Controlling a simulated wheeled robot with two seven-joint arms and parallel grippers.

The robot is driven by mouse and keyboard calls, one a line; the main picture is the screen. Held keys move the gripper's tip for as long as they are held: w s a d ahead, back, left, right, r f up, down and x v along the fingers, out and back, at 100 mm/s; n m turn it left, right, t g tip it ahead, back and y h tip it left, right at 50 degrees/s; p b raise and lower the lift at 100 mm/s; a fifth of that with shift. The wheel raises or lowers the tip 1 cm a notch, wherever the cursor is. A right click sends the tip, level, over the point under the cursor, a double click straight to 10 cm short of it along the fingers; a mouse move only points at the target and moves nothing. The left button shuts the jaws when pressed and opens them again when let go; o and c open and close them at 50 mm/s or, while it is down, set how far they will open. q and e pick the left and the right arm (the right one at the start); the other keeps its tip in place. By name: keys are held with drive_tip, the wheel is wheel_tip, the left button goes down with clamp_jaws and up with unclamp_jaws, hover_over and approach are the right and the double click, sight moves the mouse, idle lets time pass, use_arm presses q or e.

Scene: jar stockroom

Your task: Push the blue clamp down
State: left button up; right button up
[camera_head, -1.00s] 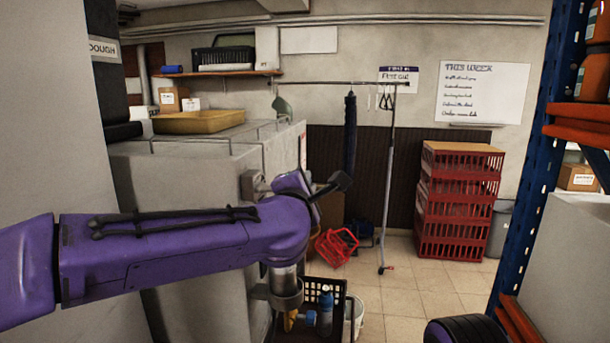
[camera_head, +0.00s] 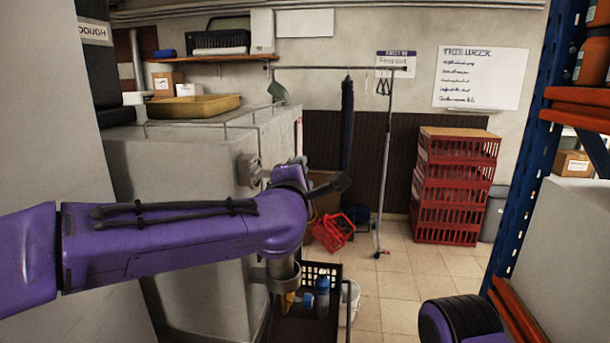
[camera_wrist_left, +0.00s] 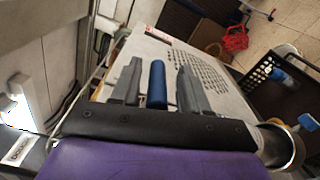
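A blue cylinder (camera_wrist_left: 157,88), which looks like the handle of the blue clamp, stands between the two grey fingers of my left gripper (camera_wrist_left: 158,68) in the left wrist view. The fingers are apart, with a gap visible on each side of the cylinder. I cannot tell whether the cylinder's far end touches anything. Behind it is a light grey panel with vent holes (camera_wrist_left: 205,78). In the head view my purple left arm crosses in front of the grey cabinet (camera_head: 185,165); the left fingers and the clamp do not show there. My right gripper is out of view.
A black crate (camera_head: 308,328) with bottles stands low beside the cabinet. A red basket (camera_head: 333,232) lies on the floor, near a clothes rail (camera_head: 384,180). Stacked red crates (camera_head: 455,205) stand at the back. A blue rack (camera_head: 535,150) borders the right. The middle floor is clear.

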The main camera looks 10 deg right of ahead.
use_arm(q)
drive_tip(key=shift+s+a, duration=0.1)
drive_tip(key=shift+s, duration=0.2)
drive_tip(key=b+v, duration=0.4)
drive_tip(key=v, duration=0.5)
drive_tip(key=shift+s+a, duration=0.15)
drive_tip(key=shift+s, duration=0.2)
drive_tip(key=shift+r, duration=0.1)
